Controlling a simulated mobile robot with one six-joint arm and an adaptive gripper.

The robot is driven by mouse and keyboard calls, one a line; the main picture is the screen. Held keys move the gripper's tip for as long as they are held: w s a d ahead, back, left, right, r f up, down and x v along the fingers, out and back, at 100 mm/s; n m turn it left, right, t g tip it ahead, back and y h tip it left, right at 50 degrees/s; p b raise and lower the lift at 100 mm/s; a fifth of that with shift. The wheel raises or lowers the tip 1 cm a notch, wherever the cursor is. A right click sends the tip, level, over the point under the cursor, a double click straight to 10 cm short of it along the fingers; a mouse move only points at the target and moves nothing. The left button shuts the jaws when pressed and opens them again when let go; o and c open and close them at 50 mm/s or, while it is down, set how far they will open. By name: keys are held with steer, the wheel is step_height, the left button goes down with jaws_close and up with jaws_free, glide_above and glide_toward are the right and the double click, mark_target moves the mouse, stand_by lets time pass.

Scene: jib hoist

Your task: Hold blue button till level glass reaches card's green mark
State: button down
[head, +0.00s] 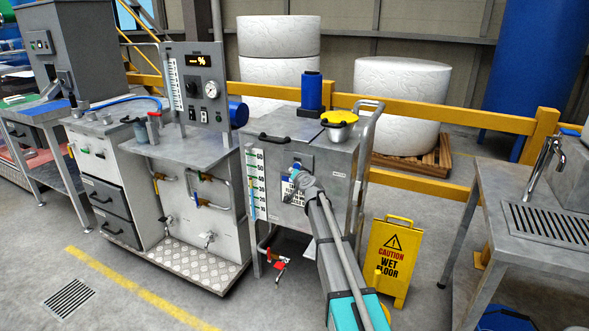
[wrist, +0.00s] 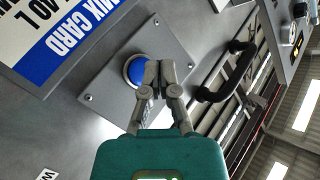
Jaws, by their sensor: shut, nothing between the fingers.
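The blue button (wrist: 134,70) sits in a grey ring on a square metal plate on the tank front. My gripper (wrist: 158,76) is shut and empty, its fingertips over the button's right part in the wrist view; I cannot tell if they press it. In the head view my gripper (head: 298,176) is at the tank front and hides most of the button. The mix card (wrist: 65,40), white and blue with "40 L" legible, is beside the plate; it is partly hidden in the head view (head: 289,193). The level glass (head: 250,185) stands by a 10–60 scale; its liquid level is too small to read.
A black handle (wrist: 228,70) is close to my gripper. A wet floor sign (head: 392,260) stands right of my arm. A panel with a percent display (head: 197,60) stands left.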

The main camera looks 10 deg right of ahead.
steer(key=shift+s+a, duration=0.65)
steer(key=shift+s, duration=0.3)
steer(key=shift+s+a, duration=0.65)
steer(key=shift+s, duration=0.25)
